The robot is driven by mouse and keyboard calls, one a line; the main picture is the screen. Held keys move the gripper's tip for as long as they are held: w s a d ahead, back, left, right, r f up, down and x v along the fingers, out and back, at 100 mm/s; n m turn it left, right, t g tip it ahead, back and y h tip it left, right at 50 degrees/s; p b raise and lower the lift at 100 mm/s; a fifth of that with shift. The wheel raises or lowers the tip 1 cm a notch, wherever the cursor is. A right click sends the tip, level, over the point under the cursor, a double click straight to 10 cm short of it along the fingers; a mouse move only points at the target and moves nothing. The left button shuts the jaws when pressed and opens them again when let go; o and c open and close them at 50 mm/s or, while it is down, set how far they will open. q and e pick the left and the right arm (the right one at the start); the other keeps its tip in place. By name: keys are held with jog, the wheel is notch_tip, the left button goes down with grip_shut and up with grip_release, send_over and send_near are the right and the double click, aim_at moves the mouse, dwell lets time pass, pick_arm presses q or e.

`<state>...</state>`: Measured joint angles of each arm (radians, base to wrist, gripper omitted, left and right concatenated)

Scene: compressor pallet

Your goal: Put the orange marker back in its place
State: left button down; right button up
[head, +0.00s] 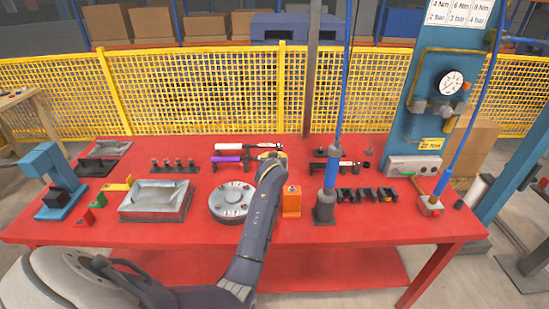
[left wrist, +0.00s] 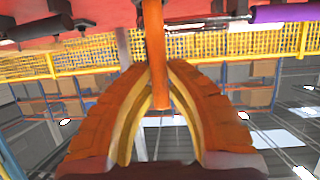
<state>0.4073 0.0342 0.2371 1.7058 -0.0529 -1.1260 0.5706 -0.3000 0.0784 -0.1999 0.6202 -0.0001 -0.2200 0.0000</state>
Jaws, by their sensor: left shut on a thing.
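My left gripper (left wrist: 158,85) is shut on the orange marker (left wrist: 154,45), which sticks out between the orange fingers in the left wrist view. In the head view my left gripper (head: 270,155) is above the rear middle of the red table; its fingers and the marker are hidden there. Just left of it, a dark rack holds a white marker (head: 230,147) and a purple marker (head: 228,158). The purple marker also shows at the upper right of the left wrist view (left wrist: 285,13). My right gripper is not in view.
A round metal flange (head: 231,203) and an orange block (head: 291,201) stand on the red table (head: 120,232) near my arm. A blue upright tool (head: 332,176) is to the right. A metal tray (head: 155,198) lies left. A yellow mesh fence (head: 200,92) stands behind.

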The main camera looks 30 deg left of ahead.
pick_arm(q)
jog(key=shift+f, duration=1.2)
jog(key=c, duration=1.3)
grip_release()
jog(key=v, duration=1.2)
